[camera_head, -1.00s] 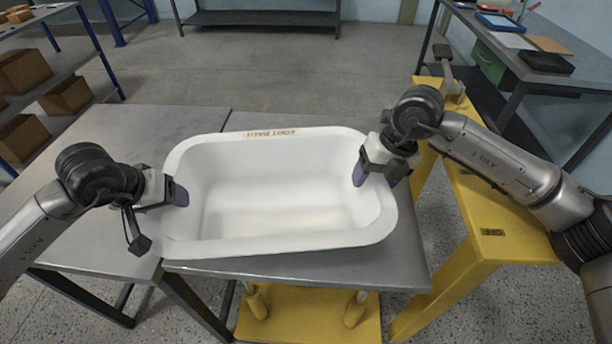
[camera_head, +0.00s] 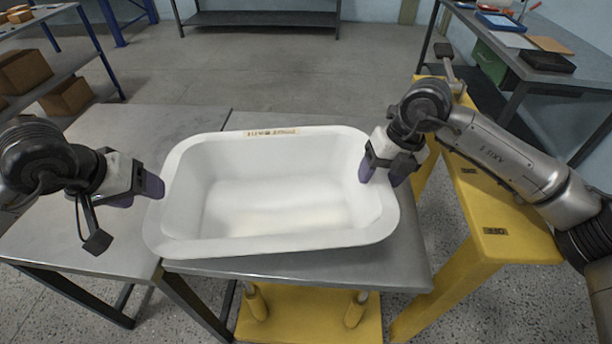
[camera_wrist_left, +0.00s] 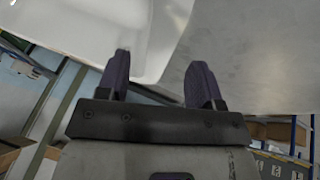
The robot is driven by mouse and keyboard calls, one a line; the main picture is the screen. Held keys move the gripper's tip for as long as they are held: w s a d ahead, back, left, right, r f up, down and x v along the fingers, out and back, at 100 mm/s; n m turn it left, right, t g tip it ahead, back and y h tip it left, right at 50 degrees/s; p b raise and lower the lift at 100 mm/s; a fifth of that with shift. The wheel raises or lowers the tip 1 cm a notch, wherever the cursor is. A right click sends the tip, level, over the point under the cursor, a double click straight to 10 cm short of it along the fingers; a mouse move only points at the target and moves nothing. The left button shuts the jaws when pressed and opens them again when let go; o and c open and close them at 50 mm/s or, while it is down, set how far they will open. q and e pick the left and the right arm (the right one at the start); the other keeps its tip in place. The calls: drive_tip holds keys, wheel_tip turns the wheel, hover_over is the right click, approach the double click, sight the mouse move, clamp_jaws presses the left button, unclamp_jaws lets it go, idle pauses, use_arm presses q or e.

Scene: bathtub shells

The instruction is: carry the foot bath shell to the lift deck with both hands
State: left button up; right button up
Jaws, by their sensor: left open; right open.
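The foot bath shell (camera_head: 270,238) is a white, open-topped tub with a label on its far rim. It stands upright, mostly on the right-hand steel top, which looks like the lift deck (camera_head: 395,265), with yellow parts beneath. My left gripper (camera_head: 137,190) is open and empty, just outside the shell's left rim. In the left wrist view, the open left fingers (camera_wrist_left: 160,80) are near the white shell (camera_wrist_left: 100,30), which lies to the upper left. My right gripper (camera_head: 384,172) is open at the right rim, with one finger on the inner side; contact cannot be told.
A grey steel table (camera_head: 110,145) adjoins the deck on the left. A yellow stand (camera_head: 490,220) is at the right, below my right arm. A shelf with boxes (camera_head: 65,95) is at far left, and a workbench (camera_head: 520,50) at far right.

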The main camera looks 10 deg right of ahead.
use_arm(q)
drive_tip(key=shift+w+a, duration=0.1)
drive_tip(key=shift+w, duration=0.1)
use_arm(e)
drive_tip(key=v, duration=0.4)
drive_tip(key=shift+w+r, duration=0.2)
drive_tip(key=shift+r, duration=0.2)
use_arm(q)
drive_tip(key=shift+s, duration=0.1)
use_arm(e)
drive_tip(key=shift+s+d+r, duration=0.15)
drive_tip(key=shift+d+r, duration=0.05)
drive_tip(key=shift+r, duration=0.45)
use_arm(q)
drive_tip(key=shift+r, duration=0.15)
use_arm(e)
drive_tip(key=shift+r, duration=0.35)
